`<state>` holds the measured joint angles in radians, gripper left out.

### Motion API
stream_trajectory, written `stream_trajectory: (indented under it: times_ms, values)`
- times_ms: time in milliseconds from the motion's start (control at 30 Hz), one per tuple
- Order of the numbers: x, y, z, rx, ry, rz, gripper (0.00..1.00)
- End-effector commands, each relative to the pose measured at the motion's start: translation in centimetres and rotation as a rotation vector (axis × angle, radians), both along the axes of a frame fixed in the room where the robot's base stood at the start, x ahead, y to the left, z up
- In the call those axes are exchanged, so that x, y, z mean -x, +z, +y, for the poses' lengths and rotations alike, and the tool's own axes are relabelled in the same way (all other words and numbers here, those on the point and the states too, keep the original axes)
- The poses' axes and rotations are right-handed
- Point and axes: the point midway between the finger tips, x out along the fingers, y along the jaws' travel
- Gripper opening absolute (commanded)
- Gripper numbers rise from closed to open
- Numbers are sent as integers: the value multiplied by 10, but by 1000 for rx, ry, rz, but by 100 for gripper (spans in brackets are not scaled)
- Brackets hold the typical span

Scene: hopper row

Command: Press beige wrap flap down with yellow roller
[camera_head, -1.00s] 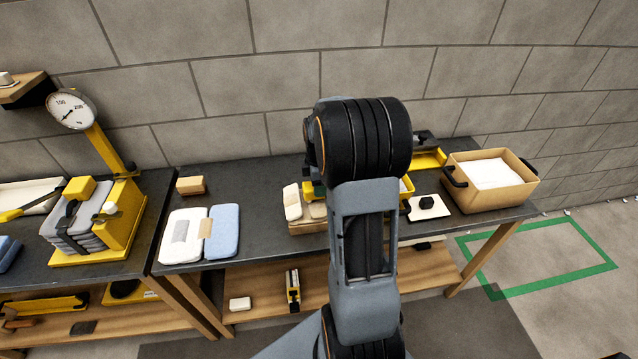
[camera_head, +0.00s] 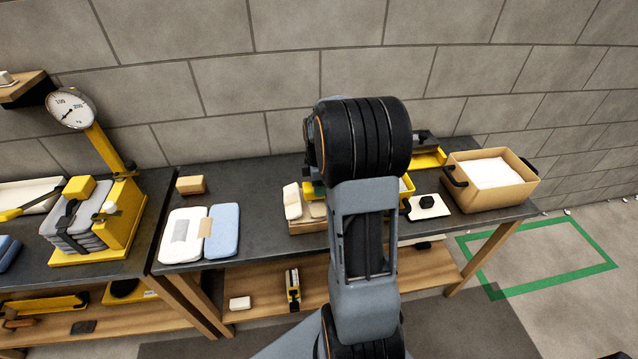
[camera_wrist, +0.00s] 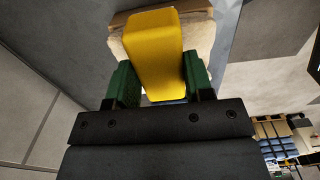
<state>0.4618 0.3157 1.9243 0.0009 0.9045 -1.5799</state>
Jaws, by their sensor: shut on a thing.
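My gripper (camera_wrist: 160,78) is shut on the yellow roller (camera_wrist: 155,40), which sits between its green finger pads in the wrist view. Past the roller is the beige wrap (camera_wrist: 201,38), spreading out on both sides of it. The roller overlaps the wrap in this view, and I cannot tell whether they touch. In the head view my arm hides the gripper and most of the work spot. A beige upright piece (camera_head: 292,202), probably the flap, shows left of my arm, with a bit of yellow beside it.
A white and a blue pad (camera_head: 221,231) lie left on the dark bench (camera_head: 262,187), with a small wooden block (camera_head: 190,185) behind. A yellow scale (camera_head: 125,210) stands farther left. Right of my arm are a black-knobbed white plate (camera_head: 420,211) and a cardboard box (camera_head: 495,199).

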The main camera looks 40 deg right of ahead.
Motion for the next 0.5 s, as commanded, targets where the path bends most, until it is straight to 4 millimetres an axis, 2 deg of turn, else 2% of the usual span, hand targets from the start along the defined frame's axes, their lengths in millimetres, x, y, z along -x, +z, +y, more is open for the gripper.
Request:
stream_trajectory:
  times_ms: [500]
  values:
    - [-1, 57, 0, 2, 0, -4, 18]
